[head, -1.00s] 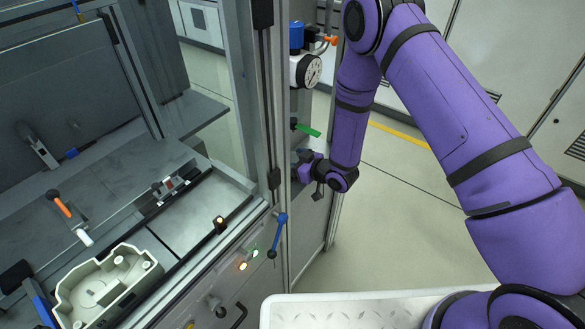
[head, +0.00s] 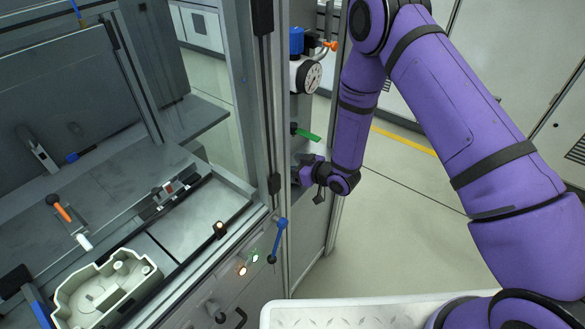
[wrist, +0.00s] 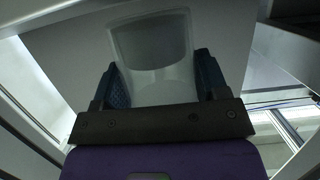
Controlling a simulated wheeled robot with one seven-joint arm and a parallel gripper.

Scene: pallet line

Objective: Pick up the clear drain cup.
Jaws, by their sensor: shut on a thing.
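The clear drain cup (wrist: 152,50) shows in the wrist view as a pale, see-through cup, wider at its far end. My gripper (wrist: 160,80) is shut on it, with one blue ridged finger on each side of the cup. A grey panel fills the view behind the cup; I cannot tell whether the cup touches it. In the head view my gripper (head: 304,172) is beside the machine's side post, below the gauge, and the cup cannot be made out there.
A round gauge (head: 308,75), a blue-topped unit (head: 297,41) and a green lever (head: 308,135) are above my gripper. A blue-handled lever (head: 279,240) is on the machine front. A pale tray (head: 350,314) is at the bottom. Open floor lies right of the machine.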

